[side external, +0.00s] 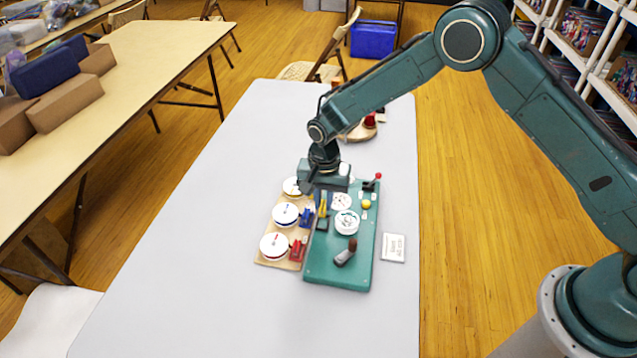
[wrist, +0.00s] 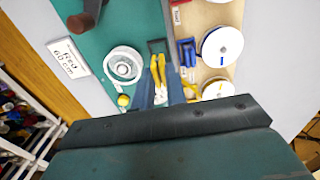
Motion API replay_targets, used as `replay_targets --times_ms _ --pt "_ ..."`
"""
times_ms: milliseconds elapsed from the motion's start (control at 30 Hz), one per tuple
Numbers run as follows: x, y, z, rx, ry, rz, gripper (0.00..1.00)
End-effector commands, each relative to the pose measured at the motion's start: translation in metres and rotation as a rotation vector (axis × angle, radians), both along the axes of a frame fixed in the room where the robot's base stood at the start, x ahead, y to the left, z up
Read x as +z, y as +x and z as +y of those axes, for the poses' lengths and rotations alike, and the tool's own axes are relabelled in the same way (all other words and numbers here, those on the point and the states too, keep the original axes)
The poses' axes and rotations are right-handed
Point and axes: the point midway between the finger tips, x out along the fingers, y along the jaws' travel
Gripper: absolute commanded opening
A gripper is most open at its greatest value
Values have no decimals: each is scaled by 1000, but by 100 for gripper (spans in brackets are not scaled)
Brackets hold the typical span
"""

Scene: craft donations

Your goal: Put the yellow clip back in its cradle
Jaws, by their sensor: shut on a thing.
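My gripper (wrist: 160,88) is shut on the yellow clip (wrist: 161,68), which points away from the fingers in the wrist view. In the side view the clip (side external: 322,209) hangs below my gripper, near the left edge of the green board (side external: 340,274). A small dark block (wrist: 156,46) lies just past the clip's tip; I cannot tell whether they touch. A yellow piece (wrist: 188,92), possibly the cradle, shows partly beside the nearest spool on the wooden board, next to my fingers. The blue holder (side external: 305,217) and red holder (side external: 297,250) sit along the same board.
White spools (side external: 285,214) stand on the wooden board (side external: 264,257). The green board carries a white ring (wrist: 124,65), a yellow ball (side external: 366,204), a brown-handled lever (side external: 346,254) and a red-knobbed lever (side external: 374,180). A white card (side external: 393,247) lies right. The table's left side is clear.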

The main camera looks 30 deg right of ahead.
Motion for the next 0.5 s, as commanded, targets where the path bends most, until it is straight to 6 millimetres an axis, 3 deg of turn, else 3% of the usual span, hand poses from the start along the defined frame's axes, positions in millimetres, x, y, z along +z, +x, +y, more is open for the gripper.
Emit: replay_targets --times_ms 500 --pt "29 0 0 0 0 0 0"
